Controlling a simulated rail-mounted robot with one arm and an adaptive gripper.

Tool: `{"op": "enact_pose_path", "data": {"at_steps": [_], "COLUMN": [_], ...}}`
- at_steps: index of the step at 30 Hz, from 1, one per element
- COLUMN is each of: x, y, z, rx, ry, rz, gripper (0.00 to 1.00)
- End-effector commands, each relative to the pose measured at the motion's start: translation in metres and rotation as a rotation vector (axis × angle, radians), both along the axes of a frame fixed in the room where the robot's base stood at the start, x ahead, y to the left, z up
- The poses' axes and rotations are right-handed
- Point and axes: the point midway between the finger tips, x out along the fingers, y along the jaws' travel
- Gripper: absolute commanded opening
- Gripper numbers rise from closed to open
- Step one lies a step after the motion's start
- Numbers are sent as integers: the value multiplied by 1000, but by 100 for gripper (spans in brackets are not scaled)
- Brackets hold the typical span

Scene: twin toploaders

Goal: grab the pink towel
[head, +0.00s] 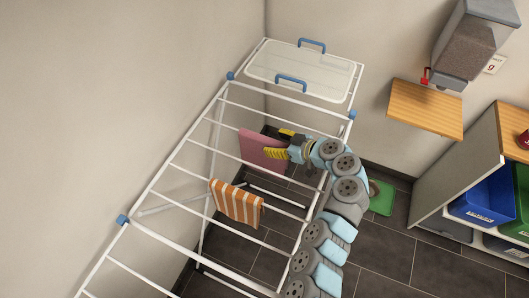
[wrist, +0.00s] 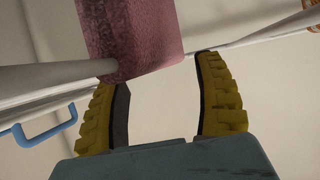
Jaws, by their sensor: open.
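The pink towel (head: 262,152) hangs folded over a bar of the white drying rack (head: 172,158). In the wrist view the towel (wrist: 128,36) hangs over a white rod ahead of the fingers. My gripper (head: 277,143) is at the towel's right side in the head view. In the wrist view my gripper's two yellow fingers (wrist: 158,75) stand apart, with the towel's lower part in front of the gap between them. The fingers do not close on it, and I cannot tell whether they touch it.
An orange-striped towel (head: 237,205) hangs nearer on the rack. A clear tray with blue handles (head: 300,72) lies across the rack's far end. A wooden shelf (head: 426,108), a grey dispenser (head: 474,45) and blue bin (head: 485,200) are at right. A green object (head: 382,197) is on the dark floor.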

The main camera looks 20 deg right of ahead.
Motion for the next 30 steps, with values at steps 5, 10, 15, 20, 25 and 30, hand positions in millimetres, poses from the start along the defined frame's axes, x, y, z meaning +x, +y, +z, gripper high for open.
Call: {"op": "enact_pose_path", "data": {"at_steps": [5, 10, 15, 20, 25, 30], "x": [11, 23, 33, 36, 36, 36], "y": [9, 18, 23, 27, 26, 26], "z": [-4, -12, -16, -19, -19, -19], "rx": [1, 1, -1, 0, -1, -1], "ry": [-1, 2, 0, 0, 0, 0], "rz": [2, 4, 0, 1, 0, 0], "gripper": [69, 69, 69, 69, 69, 23]}}
